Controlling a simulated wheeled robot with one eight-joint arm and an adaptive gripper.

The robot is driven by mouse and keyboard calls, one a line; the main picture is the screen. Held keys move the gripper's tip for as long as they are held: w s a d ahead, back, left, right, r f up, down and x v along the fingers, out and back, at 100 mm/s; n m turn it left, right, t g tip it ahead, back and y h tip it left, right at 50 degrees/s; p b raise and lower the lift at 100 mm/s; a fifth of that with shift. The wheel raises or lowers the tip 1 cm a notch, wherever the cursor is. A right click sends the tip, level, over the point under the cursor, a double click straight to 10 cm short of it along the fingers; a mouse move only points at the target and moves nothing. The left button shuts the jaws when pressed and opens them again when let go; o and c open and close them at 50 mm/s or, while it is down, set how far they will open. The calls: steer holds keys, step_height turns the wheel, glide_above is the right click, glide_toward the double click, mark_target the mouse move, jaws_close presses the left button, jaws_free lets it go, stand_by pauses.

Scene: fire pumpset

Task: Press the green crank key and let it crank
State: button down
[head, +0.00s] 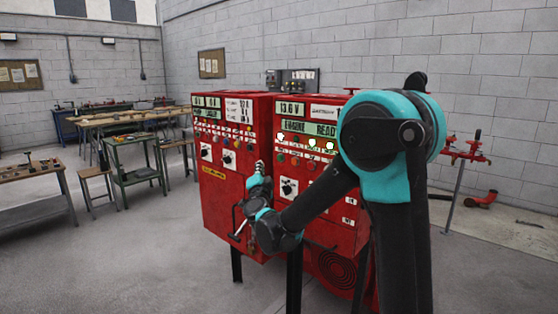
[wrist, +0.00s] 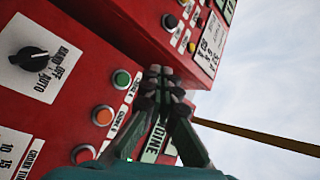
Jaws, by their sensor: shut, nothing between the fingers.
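The green key (wrist: 122,77) is a round green button in a pale ring on the red panel, in the wrist view. An orange button (wrist: 103,115) and a red button (wrist: 83,154) sit in line with it. My gripper (wrist: 160,72) is shut and empty, its tips together just right of the green key in that view. The tips look apart from the key, but the depth gap is hard to judge. In the head view my gripper (head: 259,167) is in front of the red cabinets, by the left edge of the right cabinet (head: 340,235).
The right cabinet's display (head: 308,127) reads "ENGINE READY", with lit lamps below. A rotary selector (wrist: 32,56) marked OFF and AUTO is left of the green key in the wrist view. A second red cabinet (head: 225,190) stands left.

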steer(key=w+d, duration=0.4)
steer(key=w, duration=0.1)
steer(key=shift+w+d, duration=0.15)
steer(key=shift+w, duration=0.2)
steer(key=shift+w, duration=0.1)
stand_by(1.2)
steer(key=shift+w+d, duration=0.3)
steer(key=shift+w, duration=0.15)
steer(key=shift+w+d, duration=0.25)
steer(key=shift+w, duration=0.1)
stand_by(0.7)
steer(key=shift+s, duration=0.1)
steer(key=shift+s+a, duration=0.5)
steer(key=shift+s, duration=0.1)
stand_by(0.3)
steer(key=s+a, duration=0.1)
steer(key=s, duration=0.1)
steer(key=s+a, duration=0.2)
stand_by(0.5)
